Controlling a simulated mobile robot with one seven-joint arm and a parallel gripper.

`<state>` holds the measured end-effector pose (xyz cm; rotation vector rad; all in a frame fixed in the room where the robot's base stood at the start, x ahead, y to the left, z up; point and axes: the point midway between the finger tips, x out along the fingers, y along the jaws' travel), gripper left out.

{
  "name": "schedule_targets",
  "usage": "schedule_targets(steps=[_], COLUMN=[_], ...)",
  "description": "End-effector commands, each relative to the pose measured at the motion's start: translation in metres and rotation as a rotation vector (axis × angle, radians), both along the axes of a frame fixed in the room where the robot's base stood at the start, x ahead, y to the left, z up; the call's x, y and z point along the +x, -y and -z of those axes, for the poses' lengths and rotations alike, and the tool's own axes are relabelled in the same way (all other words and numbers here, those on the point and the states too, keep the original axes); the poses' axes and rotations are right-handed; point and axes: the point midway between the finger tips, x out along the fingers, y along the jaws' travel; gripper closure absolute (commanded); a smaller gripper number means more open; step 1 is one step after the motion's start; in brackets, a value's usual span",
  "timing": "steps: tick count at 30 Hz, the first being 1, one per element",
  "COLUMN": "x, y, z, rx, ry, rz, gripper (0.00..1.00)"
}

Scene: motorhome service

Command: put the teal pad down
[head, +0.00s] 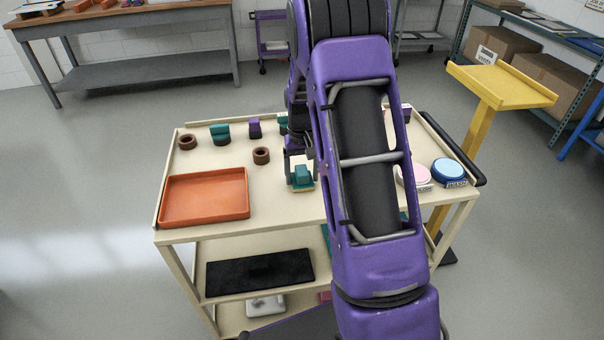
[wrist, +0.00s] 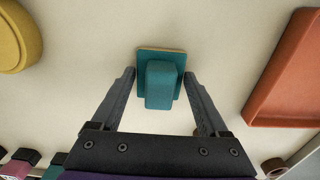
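The teal pad (head: 302,175) has a raised grip block and a thin yellowish underside. It appears to rest on the cream cart top (head: 275,205), right of the orange tray. It also shows in the wrist view (wrist: 160,84), between the two fingers. My gripper (head: 299,161) is open, with its fingertips on either side of the pad's grip block. In the wrist view, gaps show between both fingers of my gripper (wrist: 159,77) and the block. My arm hides part of the cart top to the right.
An orange tray (head: 206,195) lies on the left of the cart. Behind are brown rings (head: 187,142), another teal block (head: 220,132) and a purple block (head: 255,128). Pink (head: 411,176) and blue (head: 448,171) round pads lie on the right. A yellow stand (head: 500,87) is beyond.

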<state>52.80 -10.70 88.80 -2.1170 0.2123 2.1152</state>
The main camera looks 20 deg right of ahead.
Motion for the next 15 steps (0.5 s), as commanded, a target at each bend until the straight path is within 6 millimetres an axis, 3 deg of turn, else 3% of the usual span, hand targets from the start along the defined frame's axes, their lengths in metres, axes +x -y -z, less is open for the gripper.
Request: schedule_targets(steps=[1,3,11,15], x=[0.000,0.000,0.000,0.001], y=[0.000,0.000,0.000,0.000], z=[-0.001,-0.001,-0.003,-0.016], rx=[0.000,0.000,0.000,-0.001], ry=[0.000,0.000,0.001,0.004], rz=[0.000,0.000,0.000,0.000], gripper=[0.12,0.00,0.00,0.00])
